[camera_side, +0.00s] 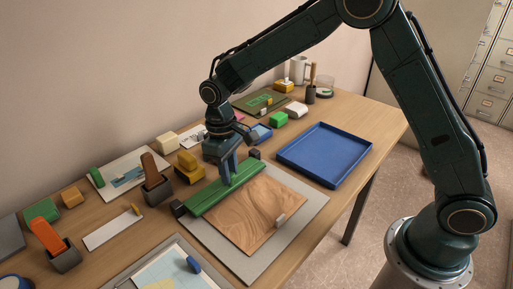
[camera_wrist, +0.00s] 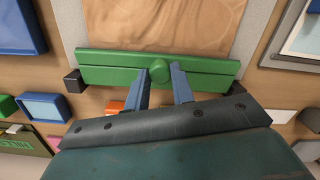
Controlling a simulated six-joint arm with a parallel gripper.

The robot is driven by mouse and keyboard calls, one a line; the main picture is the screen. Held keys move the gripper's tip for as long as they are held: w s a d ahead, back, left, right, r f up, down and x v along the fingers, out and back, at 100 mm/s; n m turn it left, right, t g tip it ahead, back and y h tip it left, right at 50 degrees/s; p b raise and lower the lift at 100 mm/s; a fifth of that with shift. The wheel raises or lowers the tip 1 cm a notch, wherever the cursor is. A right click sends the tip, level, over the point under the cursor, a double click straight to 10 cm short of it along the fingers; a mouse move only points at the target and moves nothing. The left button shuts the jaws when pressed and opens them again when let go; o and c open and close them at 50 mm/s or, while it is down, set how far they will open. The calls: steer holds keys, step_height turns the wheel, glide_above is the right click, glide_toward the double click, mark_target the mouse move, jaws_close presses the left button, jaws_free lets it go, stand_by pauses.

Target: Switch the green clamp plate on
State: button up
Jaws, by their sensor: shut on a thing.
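The green clamp plate (camera_side: 210,197) is a long green bar with a round knob in its middle. It lies across the back edge of a wood-grain sheet (camera_side: 250,212) on a grey board (camera_side: 294,229). A dark block stands near each end of the plate. In the wrist view the green clamp plate (camera_wrist: 112,72) runs across the picture. My gripper (camera_side: 229,181) points down at the middle of the plate. In the wrist view my gripper (camera_wrist: 161,74) has its blue-grey fingers on either side of the knob, shut on it. The knob's near side is partly hidden.
An empty blue tray (camera_side: 325,154) lies right of the board. A brown-handled tool in a dark holder (camera_side: 156,186) and an orange-handled one (camera_side: 60,250) stand at left. Several blocks and cards line the wall side. A framed picture (camera_side: 168,270) lies in front.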

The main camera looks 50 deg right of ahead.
steer(key=shift+w+a+r+g, duration=0.1)
steer(key=shift+w+r+g, duration=0.1)
steer(key=shift+w+g, duration=0.45)
steer(key=shift+w+a+r+g, duration=0.1)
steer(key=shift+w+r+g, duration=0.1)
steer(key=shift+g, duration=0.75)
steer(key=shift+w, duration=0.1)
steer(key=shift+d+r, duration=0.1)
steer(key=o, duration=1)
steer(key=shift+s+t, duration=0.3)
steer(key=shift+s, duration=0.05)
